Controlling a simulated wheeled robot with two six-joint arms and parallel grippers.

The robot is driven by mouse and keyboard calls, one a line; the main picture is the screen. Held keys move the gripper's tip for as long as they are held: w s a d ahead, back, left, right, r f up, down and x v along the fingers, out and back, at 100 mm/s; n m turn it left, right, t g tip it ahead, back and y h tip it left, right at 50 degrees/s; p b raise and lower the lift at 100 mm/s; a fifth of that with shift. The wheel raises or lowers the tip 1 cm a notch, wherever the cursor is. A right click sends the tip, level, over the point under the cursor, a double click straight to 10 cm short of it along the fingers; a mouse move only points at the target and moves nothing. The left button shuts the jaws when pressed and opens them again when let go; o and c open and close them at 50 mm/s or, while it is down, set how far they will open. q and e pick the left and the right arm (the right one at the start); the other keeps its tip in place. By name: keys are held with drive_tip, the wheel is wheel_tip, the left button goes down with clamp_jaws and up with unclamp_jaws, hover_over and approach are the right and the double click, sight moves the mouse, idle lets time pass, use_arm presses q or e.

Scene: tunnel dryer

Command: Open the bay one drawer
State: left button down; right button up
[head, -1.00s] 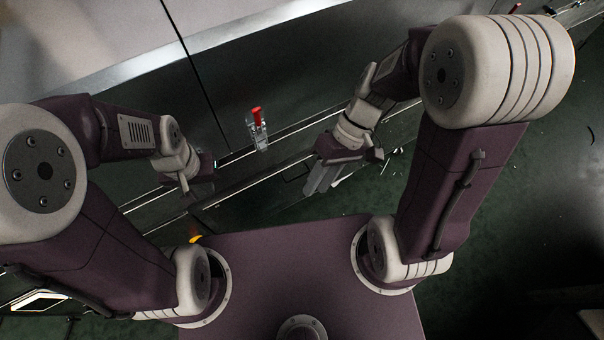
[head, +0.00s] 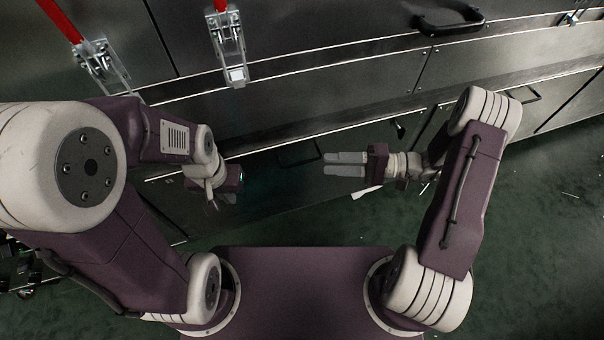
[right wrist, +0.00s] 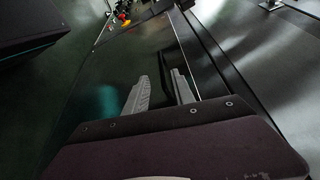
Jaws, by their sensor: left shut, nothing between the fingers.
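A low dark drawer front (head: 275,185) runs along the bottom of the metal cabinet, with a dark bar handle (head: 300,153) on it. No label shows which bay it is. My right gripper (head: 330,163) is open and points left, its fingertips just right of the handle. In the right wrist view its two grey fingers (right wrist: 160,95) stand apart, with a dark bar-like shape beyond or between them; contact cannot be told. My left gripper (head: 212,198) is shut and empty, near the left part of the drawer front.
Two red-handled toggle clamps (head: 228,45) (head: 100,65) sit on the panels above. A larger black handle (head: 450,20) is on an upper panel, and another handle (head: 525,95) is further right.

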sight(300, 163)
drive_tip(key=a+b, duration=0.1)
drive_tip(key=a, duration=0.1)
drive_tip(key=a+b, duration=0.1)
drive_tip(key=a, duration=0.2)
drive_tip(key=a+b, duration=0.2)
drive_tip(key=a, duration=0.1)
drive_tip(key=shift+w+a+f, duration=0.15)
drive_tip(key=shift+w+f, duration=0.1)
drive_tip(key=shift+f, duration=0.15)
drive_tip(key=shift+a+r, duration=0.1)
drive_tip(key=shift+a, duration=0.25)
clamp_jaws()
idle(0.6)
